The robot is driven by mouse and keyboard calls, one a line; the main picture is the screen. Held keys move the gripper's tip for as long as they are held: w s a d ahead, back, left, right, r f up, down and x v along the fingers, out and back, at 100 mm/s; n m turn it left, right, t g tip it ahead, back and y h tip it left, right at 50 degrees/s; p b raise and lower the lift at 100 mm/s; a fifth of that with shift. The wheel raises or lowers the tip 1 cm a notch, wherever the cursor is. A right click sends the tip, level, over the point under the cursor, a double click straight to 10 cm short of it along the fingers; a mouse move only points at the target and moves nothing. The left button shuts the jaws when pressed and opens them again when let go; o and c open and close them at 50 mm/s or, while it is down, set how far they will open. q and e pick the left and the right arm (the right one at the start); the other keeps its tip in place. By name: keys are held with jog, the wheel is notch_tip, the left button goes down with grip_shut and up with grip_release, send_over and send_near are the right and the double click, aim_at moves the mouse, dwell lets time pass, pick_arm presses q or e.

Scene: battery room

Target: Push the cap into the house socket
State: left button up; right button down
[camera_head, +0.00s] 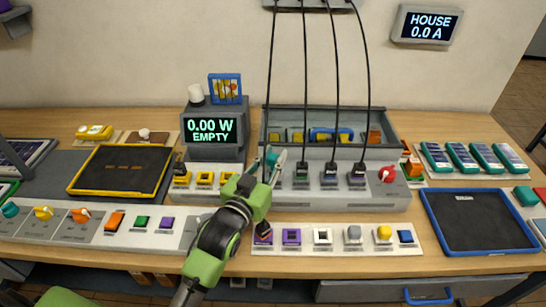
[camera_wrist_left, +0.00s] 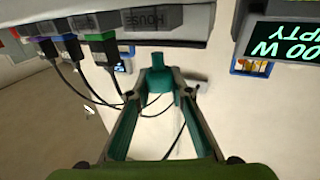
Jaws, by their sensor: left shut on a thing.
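My left gripper (camera_head: 268,172) is shut on a teal cap (camera_head: 271,158), at the left part of the long grey socket strip (camera_head: 402,197). In the left wrist view the teal cap (camera_wrist_left: 159,78) sits between the fingertips (camera_wrist_left: 160,88). A block lettered HOUSE (camera_wrist_left: 143,20) is above it in that picture, and a gap shows between them there. The house socket's opening is not visible; in the head view my gripper covers that end of the strip. My right gripper is not in view.
Black cables (camera_head: 337,90) hang down to the strip, three ending in plugs (camera_head: 329,172). A red knob (camera_head: 387,174) stands at its right. A wall display (camera_head: 427,25) reads HOUSE 0.0 A; another display (camera_head: 211,129) reads 0.00 W EMPTY.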

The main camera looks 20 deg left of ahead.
aim_at(271, 162)
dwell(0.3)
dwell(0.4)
pick_arm(q)
jog(key=o, duration=0.6)
jog(key=shift+s+p, duration=0.25)
jog(key=shift+p, duration=0.05)
jog(key=shift+s+a+p, duration=0.2)
jog(key=shift+s+p, duration=0.25)
jog(key=shift+s, duration=0.9)
jog(key=shift+s+a+p, duration=0.15)
jog(key=shift+s+p, duration=0.25)
jog(key=shift+s, duration=0.9)
jog(key=shift+s+a+p, duration=0.2)
jog(key=shift+s+p, duration=0.1)
jog(key=shift+s, duration=1)
jog(key=shift+s+a+p, duration=0.15)
jog(key=shift+s+p, duration=0.1)
jog(key=shift+s, duration=1.05)
